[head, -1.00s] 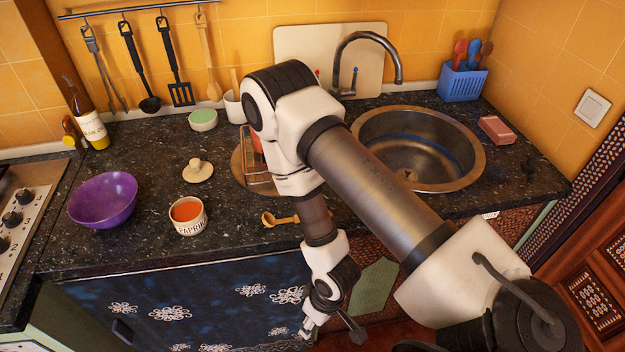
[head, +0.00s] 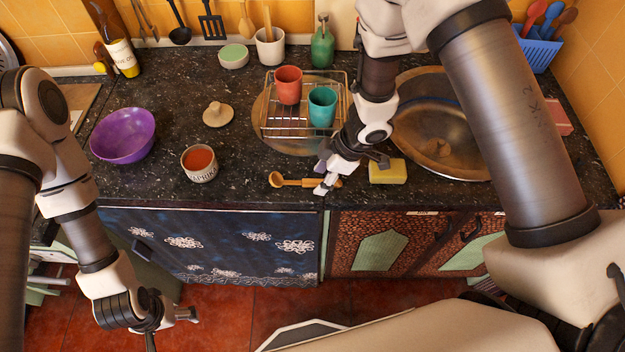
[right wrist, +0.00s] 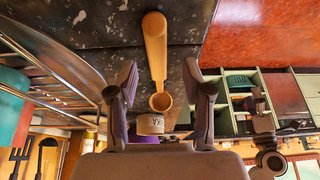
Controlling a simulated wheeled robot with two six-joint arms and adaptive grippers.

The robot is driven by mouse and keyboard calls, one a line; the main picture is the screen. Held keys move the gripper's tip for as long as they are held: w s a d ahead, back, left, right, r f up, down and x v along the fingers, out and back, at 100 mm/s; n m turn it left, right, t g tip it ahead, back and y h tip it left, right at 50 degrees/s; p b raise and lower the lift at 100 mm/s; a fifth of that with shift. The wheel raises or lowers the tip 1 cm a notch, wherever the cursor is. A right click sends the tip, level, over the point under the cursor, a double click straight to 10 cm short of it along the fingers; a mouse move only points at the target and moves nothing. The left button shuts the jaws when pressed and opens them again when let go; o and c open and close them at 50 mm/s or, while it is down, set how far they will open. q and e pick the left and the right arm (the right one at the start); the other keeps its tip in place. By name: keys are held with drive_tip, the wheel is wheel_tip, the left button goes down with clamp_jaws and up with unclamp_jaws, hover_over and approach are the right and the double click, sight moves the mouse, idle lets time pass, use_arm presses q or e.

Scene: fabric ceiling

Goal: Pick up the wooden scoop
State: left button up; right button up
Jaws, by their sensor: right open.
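The wooden scoop (head: 293,181) lies on the dark counter near its front edge, its round bowl to the left and its handle to the right. My right gripper (head: 327,181) is open at the handle end in the head view. In the right wrist view the scoop (right wrist: 155,48) shows between the two spread fingers of the right gripper (right wrist: 161,72), its handle toward the top; I cannot tell whether they touch it. My left gripper (head: 172,328) is low in front of the cabinets, empty, with its fingers apart.
A paprika jar (head: 200,164) and a purple bowl (head: 124,136) stand left of the scoop. A wire rack (head: 268,128) with red and teal cups is behind it. A yellow sponge (head: 388,172) lies close on the right, before the sink (head: 455,165).

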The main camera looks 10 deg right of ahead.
drive_tip(key=shift+w+a+f, duration=0.25)
drive_tip(key=shift+w+f, duration=0.2)
drive_tip(key=shift+f, duration=0.15)
drive_tip(key=shift+s+a+r, duration=0.1)
drive_tip(key=shift+s+r, duration=0.05)
drive_tip(key=shift+s, duration=0.15)
drive_tip(key=shift+w+f, duration=0.1)
drive_tip(key=shift+f, duration=0.1)
drive_tip(key=shift+c, duration=1.3)
clamp_jaws()
